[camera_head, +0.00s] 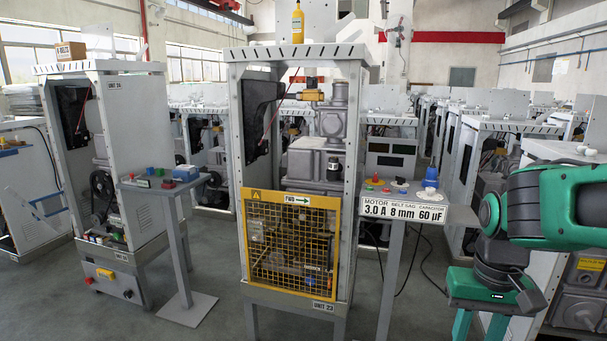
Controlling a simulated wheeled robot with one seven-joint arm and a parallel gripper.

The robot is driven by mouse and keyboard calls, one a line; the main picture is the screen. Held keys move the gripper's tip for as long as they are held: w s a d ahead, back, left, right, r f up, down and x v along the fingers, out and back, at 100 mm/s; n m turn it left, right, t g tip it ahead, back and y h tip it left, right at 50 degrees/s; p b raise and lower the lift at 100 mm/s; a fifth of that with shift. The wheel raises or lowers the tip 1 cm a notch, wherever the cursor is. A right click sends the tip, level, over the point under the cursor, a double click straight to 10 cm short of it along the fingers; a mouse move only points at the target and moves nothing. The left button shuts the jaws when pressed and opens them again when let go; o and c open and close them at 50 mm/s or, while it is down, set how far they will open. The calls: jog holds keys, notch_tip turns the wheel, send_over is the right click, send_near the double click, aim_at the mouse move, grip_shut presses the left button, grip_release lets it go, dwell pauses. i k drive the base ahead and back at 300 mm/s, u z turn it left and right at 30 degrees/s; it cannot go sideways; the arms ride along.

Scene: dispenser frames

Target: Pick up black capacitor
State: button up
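A small dark cylinder (333,170) with a pale band, which looks like the black capacitor, stands inside the open upper part of the UNIT 23 cabinet (238,140), at the right of the grey housings. It is small, so I cannot be sure what it is. My gripper (481,328) hangs at the lower right, pointing down, well apart from the cabinet and the cylinder. Its two green fingers stand apart with a gap between them. The bottom frame edge cuts off their tips.
A yellow mesh guard (290,245) covers the cabinet's lower front. A sign stand (420,214) reading "3.0 A 8 mm 60 µF" stands between the cabinet and my arm, with a blue knob (431,178) on top. A panel stand (162,182) is at left. Grey floor shows between them.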

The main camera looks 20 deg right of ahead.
aim_at(333, 162)
jog(key=u, duration=0.1)
jog(key=i, duration=1)
jog(key=z, duration=0.05)
